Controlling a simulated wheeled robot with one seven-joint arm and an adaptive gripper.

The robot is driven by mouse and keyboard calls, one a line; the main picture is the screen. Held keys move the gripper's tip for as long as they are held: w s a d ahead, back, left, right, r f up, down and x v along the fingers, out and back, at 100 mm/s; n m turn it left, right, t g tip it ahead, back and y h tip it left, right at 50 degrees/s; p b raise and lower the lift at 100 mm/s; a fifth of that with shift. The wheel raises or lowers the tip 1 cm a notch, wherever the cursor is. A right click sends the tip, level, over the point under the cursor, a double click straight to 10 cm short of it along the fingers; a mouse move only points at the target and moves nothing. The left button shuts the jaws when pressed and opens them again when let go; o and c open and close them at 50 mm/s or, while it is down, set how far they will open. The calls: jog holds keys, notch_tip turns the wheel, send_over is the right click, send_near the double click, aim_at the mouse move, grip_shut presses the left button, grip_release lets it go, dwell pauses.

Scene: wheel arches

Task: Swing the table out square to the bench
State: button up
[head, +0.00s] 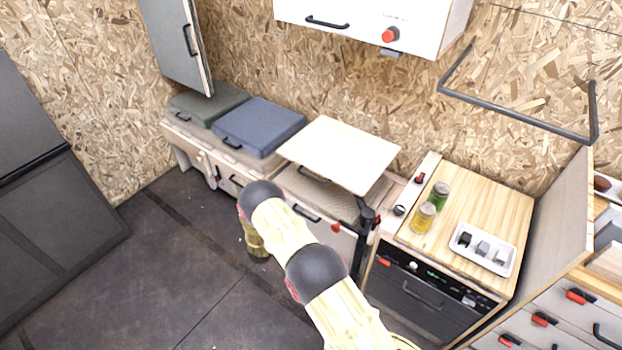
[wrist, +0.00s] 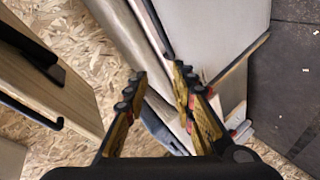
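The table (head: 340,152) is a pale flat wooden board at the right end of the bench. It is above the bench seat, its front edge running roughly along the bench front. A dark post with a bracket (head: 368,216) stands by its front right corner. The bench (head: 289,182) runs along the back wall. In the wrist view my gripper (wrist: 158,82) is open, with its two fingers apart and nothing seen held between them. In the head view my arm reaches toward the bench front and its fingers cannot be made out. I cannot identify the table surely in the wrist view.
Blue (head: 259,126) and green (head: 208,102) cushions lie on the bench. To the right, a wooden counter (head: 487,205) holds two jars and a white tray (head: 482,248). A white cabinet (head: 365,22) hangs above. Dark floor (head: 170,260) is clear at left.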

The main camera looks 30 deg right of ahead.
jog(key=d+r+h, duration=0.5)
jog(key=r, duration=0.5)
jog(key=n+h, duration=0.2)
jog(key=h, duration=0.2)
send_near(311, 178)
jog(key=w+d, duration=0.2)
jog(key=shift+n+g, duration=0.3)
jog(key=shift+s+b+x, duration=0.2)
jog(key=shift+b+x, duration=0.9)
jog(key=shift+x, duration=2.85)
jog(key=shift+r, duration=0.15)
jog(key=c, duration=0.3)
grip_shut()
